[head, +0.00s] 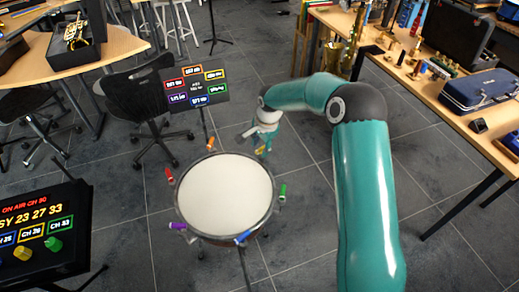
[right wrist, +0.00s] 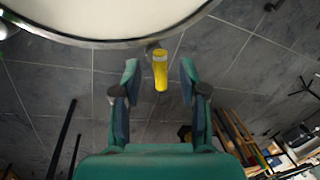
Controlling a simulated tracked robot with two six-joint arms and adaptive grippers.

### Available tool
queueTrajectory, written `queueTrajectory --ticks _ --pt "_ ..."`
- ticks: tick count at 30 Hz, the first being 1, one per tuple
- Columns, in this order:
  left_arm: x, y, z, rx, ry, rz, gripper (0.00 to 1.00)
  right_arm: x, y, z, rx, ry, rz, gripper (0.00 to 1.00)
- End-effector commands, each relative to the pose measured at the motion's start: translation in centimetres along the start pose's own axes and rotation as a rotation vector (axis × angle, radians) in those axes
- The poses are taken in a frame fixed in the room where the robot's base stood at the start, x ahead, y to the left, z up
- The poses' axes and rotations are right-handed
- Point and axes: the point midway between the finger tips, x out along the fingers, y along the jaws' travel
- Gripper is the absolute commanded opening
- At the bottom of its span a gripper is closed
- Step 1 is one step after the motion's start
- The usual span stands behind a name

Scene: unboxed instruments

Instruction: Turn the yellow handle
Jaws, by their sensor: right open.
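The yellow handle (head: 261,150) sticks out from the rim of a round white-topped drum (head: 227,192), on the side towards my right arm. In the right wrist view the yellow handle (right wrist: 160,72) hangs just below the drum rim (right wrist: 120,44). My right gripper (head: 257,141) is at the drum's upper right edge in the head view and partly covers the handle there. In the right wrist view my right gripper (right wrist: 160,80) is open. The handle appears between its two fingertips, with a gap on each side. My left gripper is not in view.
Other coloured handles sit around the rim: orange (head: 211,144), red (head: 169,175), purple (head: 178,226), blue (head: 242,237) and green (head: 282,191). A lit sign (head: 197,87) stands behind the drum. A table (head: 480,150) with instruments is at right. The floor around the drum is mostly clear.

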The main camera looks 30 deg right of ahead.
Motion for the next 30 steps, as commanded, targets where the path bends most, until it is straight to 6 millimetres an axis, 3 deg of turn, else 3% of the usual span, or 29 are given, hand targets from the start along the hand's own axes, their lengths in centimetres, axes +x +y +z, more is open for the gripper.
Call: queueTrajectory --ticks 6,18,26,30 --pt "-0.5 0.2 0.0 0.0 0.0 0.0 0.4 2.6 0.0 0.0 0.0 -0.001 0.002 0.43" --pt "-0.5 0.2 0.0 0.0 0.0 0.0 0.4 3.3 -0.1 0.0 0.0 0.0 -0.001 0.43" --pt "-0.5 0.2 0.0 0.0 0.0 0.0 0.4 3.2 -0.1 0.0 0.0 0.0 -0.001 0.0" --pt "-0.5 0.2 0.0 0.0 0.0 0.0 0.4 3.2 -0.1 0.0 0.0 0.0 -0.002 0.0"
